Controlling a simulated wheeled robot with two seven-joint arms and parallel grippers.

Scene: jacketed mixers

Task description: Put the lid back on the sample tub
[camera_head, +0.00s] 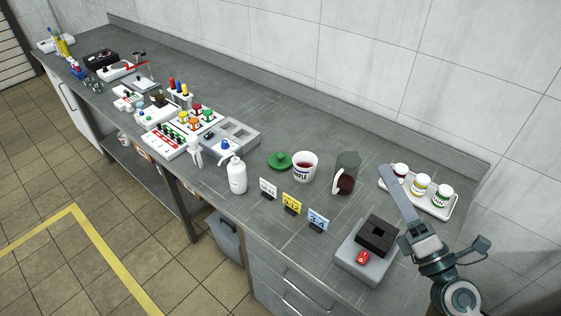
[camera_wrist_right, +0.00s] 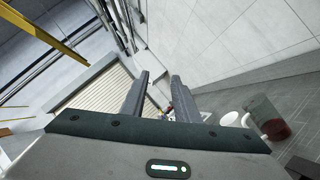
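The sample tub (camera_head: 304,168) is a white, labelled tub standing upright and open on the counter, with dark red contents showing. The green lid (camera_head: 280,160) lies on the counter just left of the tub, apart from it. My right gripper (camera_head: 388,170) reaches in from the lower right, raised near the jar tray and right of the tub and lid. In the right wrist view my right gripper (camera_wrist_right: 160,77) has its two fingers apart with nothing between them. A white tub-like shape (camera_wrist_right: 230,119) shows there at lower right; the lid cannot be made out. My left gripper is not in view.
A glass jug (camera_head: 346,173) with dark red liquid stands right of the tub. A white tray (camera_head: 440,210) holds small jars. A grey device (camera_head: 352,262) bears a black block. Number cards (camera_head: 291,203) and a pump bottle (camera_head: 237,176) stand in front and left.

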